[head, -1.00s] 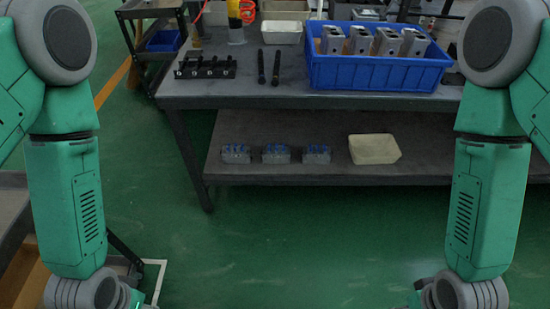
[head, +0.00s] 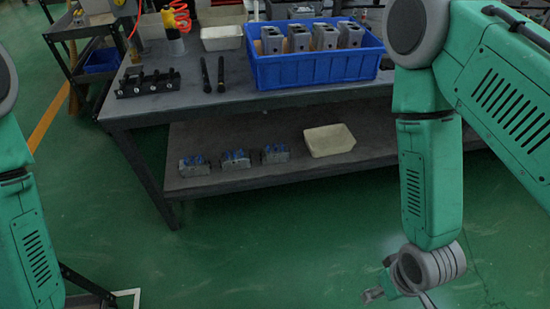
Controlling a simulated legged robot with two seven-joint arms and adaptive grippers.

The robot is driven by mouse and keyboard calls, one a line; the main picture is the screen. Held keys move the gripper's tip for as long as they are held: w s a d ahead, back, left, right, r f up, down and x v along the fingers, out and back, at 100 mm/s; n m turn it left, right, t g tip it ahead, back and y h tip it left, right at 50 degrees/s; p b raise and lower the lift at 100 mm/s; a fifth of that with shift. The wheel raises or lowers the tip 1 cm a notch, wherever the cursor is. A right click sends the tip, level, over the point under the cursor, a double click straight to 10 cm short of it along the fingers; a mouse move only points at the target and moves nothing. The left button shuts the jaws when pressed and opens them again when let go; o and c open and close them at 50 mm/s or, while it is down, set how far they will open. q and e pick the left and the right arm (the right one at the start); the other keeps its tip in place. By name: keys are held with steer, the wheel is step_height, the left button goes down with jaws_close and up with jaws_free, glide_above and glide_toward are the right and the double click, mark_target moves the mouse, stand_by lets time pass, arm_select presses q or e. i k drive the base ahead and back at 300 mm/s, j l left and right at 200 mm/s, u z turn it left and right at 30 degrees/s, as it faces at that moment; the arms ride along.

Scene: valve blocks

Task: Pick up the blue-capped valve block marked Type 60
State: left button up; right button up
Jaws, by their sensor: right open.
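Three grey valve blocks with blue caps stand in a row on the lower shelf of the workbench: a left one (head: 193,167), a middle one (head: 236,160) and a right one (head: 275,154). Their type markings are too small to read, so I cannot tell which is Type 60. My right gripper (head: 373,294) is open at the bottom of the head view, over the green floor, in front of the shelf and well apart from the blocks. Only part of it shows. My left arm is at the left edge and its gripper is out of view.
A cream tray (head: 329,140) lies right of the blocks on the lower shelf (head: 245,177). The tabletop (head: 180,105) above overhangs them. On it are a blue bin (head: 315,70) of grey metal parts, a black fixture (head: 148,83) and two black rods. The floor in front is clear.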

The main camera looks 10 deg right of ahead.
mark_target(280, 154)
steer(key=i+l+z, duration=0.2)
steer(key=l+z, duration=0.15)
steer(key=i+l+z, duration=0.2)
steer(key=z, duration=0.15)
steer(key=i+l+z, duration=0.35)
steer(key=k+j, duration=0.05)
steer(key=k, duration=0.05)
